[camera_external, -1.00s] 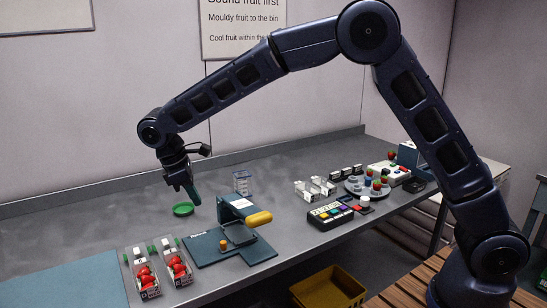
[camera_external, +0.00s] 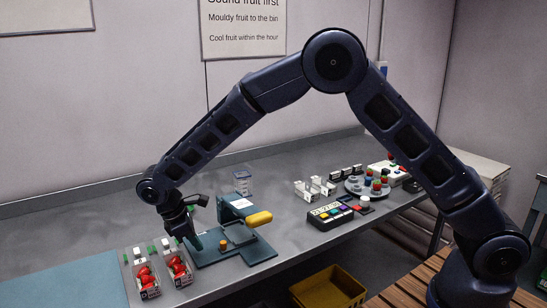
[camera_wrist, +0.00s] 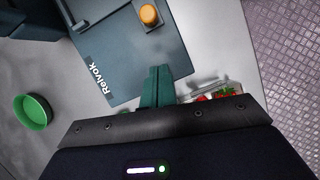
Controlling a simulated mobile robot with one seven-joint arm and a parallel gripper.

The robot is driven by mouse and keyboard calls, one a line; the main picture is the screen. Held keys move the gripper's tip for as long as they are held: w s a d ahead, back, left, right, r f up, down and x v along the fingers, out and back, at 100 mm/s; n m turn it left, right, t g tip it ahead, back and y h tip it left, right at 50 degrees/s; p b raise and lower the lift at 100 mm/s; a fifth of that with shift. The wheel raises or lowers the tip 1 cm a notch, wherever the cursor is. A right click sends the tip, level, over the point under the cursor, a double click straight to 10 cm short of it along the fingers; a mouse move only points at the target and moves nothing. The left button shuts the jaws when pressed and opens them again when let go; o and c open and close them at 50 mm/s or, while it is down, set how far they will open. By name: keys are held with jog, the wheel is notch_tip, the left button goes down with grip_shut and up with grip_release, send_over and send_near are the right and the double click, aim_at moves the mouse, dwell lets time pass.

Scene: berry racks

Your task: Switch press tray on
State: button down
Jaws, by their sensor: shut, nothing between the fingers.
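The teal press (camera_external: 236,209) stands on the bench with a yellow handle (camera_external: 260,219) and a flat base plate (camera_external: 215,258). A short orange knob (camera_external: 223,244) stands up on the plate. The wrist view shows the knob (camera_wrist: 149,14) at the top, and the plate (camera_wrist: 135,60) with the lettering "Relvok". My gripper (camera_external: 197,243) is shut and empty, pointing down at the plate's left edge. In the wrist view my gripper (camera_wrist: 160,72) overlaps the plate's edge, below the knob. I cannot tell whether the fingertips touch the plate.
Two clear punnets of red berries (camera_external: 146,279) (camera_external: 178,268) stand close to the left of the plate. A green dish (camera_wrist: 33,112) lies on the bench. A clear container (camera_external: 242,183) stands behind the press. A control box (camera_external: 330,215) is to the right. A yellow crate (camera_external: 328,288) stands below.

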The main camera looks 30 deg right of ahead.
aim_at(219, 248)
jog(key=shift+s+d+f, duration=0.1)
jog(key=shift+s+d, duration=0.05)
jog(key=shift+d, duration=0.55)
jog(key=shift+s+d+f, duration=0.1)
jog(key=shift+s+d, duration=0.1)
jog(key=shift+d, duration=0.45)
jog(key=shift+s+d+f, duration=0.1)
jog(key=shift+s+d, duration=0.05)
jog(key=shift+d, duration=0.55)
jog(key=shift+d, duration=0.1)
jog(key=shift+d, duration=1.05)
